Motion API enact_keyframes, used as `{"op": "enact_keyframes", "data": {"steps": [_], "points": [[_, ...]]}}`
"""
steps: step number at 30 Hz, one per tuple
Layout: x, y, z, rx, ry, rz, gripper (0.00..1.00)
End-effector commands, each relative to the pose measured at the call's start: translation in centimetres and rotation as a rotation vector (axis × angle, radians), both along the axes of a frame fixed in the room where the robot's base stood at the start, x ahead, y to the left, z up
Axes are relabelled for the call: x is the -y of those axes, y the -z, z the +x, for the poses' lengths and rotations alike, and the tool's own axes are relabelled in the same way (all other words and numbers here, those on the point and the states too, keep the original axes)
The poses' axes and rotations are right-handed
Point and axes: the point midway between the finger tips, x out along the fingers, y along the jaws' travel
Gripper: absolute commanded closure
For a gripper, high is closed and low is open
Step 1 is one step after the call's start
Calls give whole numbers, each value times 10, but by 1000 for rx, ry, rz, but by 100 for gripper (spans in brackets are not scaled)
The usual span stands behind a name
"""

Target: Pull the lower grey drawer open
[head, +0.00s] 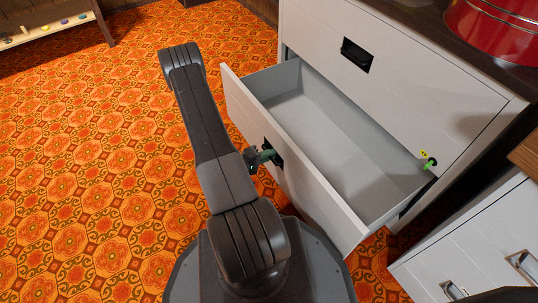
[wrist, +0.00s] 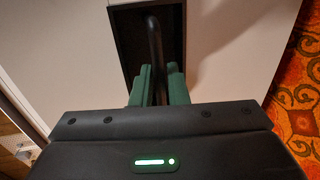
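The lower grey drawer (head: 335,213) is pulled well out of the grey cabinet (head: 440,75) in the head view, and its inside looks empty. Its front carries a dark recessed pull with a black bar handle (wrist: 154,42), seen close in the wrist view. My gripper (head: 262,156) is at this handle. In the wrist view its green fingers (wrist: 157,82) lie on either side of the bar, closed on it. My arm hides part of the floor and the drawer front's lower left side in the head view.
The upper drawer's dark pull (head: 357,55) shows, and that drawer is shut. A green key with a yellow tag (head: 428,162) is at the cabinet's right edge. A red tin (head: 495,30) stands on top. White drawers (head: 475,250) stand close at lower right. Patterned orange floor (head: 90,180) is clear at left.

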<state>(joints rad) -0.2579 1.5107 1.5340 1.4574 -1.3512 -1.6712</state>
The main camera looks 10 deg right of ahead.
Motion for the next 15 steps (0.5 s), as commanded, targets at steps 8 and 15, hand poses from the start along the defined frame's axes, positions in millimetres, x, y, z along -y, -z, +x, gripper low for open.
{"op": "enact_keyframes", "data": {"steps": [8, 15], "points": [[-19, -7, -7, 0, -4, 0, 86], [-62, -17, -24, 0, -6, 0, 86]]}}
